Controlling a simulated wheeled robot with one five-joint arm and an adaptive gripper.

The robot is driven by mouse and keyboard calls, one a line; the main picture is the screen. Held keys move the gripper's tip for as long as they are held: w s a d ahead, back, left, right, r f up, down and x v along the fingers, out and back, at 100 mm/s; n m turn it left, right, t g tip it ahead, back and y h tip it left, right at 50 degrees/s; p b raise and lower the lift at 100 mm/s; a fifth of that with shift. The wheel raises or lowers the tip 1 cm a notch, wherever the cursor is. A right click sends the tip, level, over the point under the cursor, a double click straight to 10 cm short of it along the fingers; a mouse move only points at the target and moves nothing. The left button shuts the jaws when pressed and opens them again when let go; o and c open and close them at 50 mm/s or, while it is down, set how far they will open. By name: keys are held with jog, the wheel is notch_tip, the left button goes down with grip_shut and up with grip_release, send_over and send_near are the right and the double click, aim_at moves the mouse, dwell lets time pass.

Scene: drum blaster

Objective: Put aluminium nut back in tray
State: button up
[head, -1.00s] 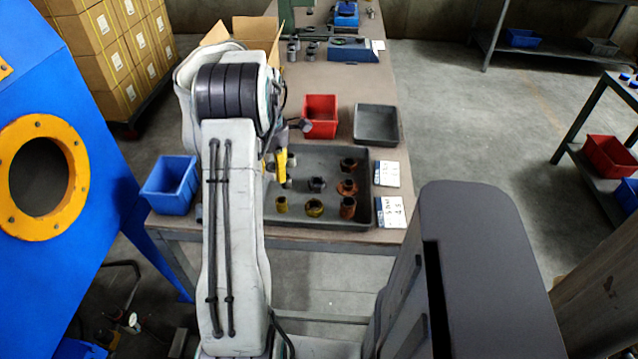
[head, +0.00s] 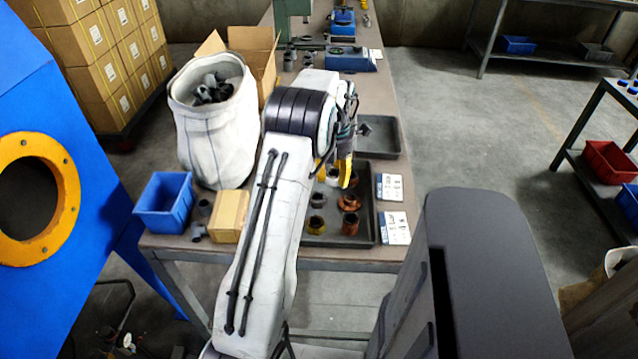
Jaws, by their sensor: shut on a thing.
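My gripper (head: 333,172), with yellow fingers, is over the back part of the large grey tray (head: 370,222), seen past my arm. It is shut on a small pale grey piece (head: 332,178), which looks like the aluminium nut; the fingers partly cover it. I cannot tell how far above the tray floor it is. In the tray stand a dark nut (head: 317,200), a yellow nut (head: 318,222), a copper-coloured flanged piece (head: 349,202) and a rust-brown piece (head: 350,223). My arm hides the tray's left part.
A smaller grey tray (head: 378,137) lies behind. Two label cards (head: 395,228) lie right of the large tray. At left are a blue bin (head: 163,203), a cardboard block (head: 229,216) and a white sack (head: 215,130) of dark parts.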

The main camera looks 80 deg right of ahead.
jog(key=w+d+f, duration=0.3)
jog(key=w+d, duration=0.1)
jog(key=shift+w+d+f+p, duration=0.2)
jog(key=shift+f+p, duration=0.2)
jog(key=shift+f, duration=2)
jog(key=shift+f, duration=0.1)
jog(key=o, duration=1.1)
notch_tip(320, 180, up, 12)
jog(key=shift+p, duration=0.35)
